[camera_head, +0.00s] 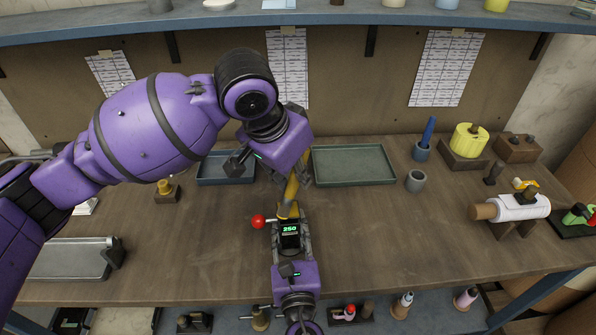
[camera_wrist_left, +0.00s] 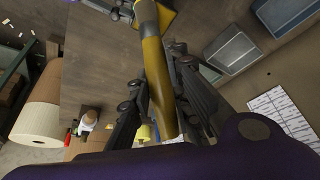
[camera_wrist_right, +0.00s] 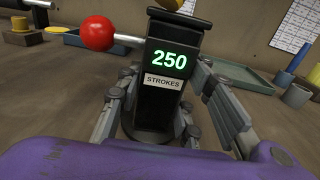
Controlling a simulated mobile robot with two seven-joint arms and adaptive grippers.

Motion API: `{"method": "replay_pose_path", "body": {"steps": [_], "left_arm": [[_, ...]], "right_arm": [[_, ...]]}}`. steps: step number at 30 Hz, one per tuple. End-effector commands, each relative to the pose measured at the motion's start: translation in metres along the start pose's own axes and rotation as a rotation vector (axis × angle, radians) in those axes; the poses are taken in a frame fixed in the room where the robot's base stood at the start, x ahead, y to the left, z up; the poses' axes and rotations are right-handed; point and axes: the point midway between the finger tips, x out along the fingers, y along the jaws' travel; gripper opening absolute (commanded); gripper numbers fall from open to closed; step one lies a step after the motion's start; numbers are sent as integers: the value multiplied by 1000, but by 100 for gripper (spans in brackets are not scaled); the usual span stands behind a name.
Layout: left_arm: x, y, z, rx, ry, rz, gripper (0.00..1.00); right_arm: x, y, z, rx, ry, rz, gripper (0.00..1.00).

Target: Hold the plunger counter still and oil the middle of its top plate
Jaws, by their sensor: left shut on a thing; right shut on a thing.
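The plunger counter (camera_head: 290,232) stands on the bench with a dark body, a green "250" display and a red ball knob (camera_head: 258,221) on its left. It also shows large in the right wrist view (camera_wrist_right: 166,95). My right gripper (camera_head: 291,246) is shut on its body, one finger on each side. My left gripper (camera_head: 291,182) is shut on a long yellow tool (camera_wrist_left: 155,65), seemingly the oiler. In the head view the tool's (camera_head: 290,194) lower end is over the counter's top; I cannot tell whether they touch. The middle of the top plate is hidden.
A green tray (camera_head: 353,179) and a blue-grey tray (camera_head: 206,181) lie behind. A grey cup (camera_head: 415,181), a yellow roll (camera_head: 469,139) and a white roll (camera_head: 522,208) stand at the right. The bench right of the counter is clear.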

Motion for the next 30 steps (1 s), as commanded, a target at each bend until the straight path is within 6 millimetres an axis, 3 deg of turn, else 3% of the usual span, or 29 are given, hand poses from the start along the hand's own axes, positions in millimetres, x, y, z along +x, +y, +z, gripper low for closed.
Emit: {"method": "replay_pose_path", "body": {"steps": [15,22,30], "left_arm": [[0,-34,40,-2,-3,-6,0],[17,-18,27,1,-1,-3,0],[19,1,6,3,7,2,0]], "right_arm": [[1,-3,2,-2,-3,-6,1],[1,-2,3,-1,-5,-5,1],[1,2,4,-2,-7,5,2]]}}
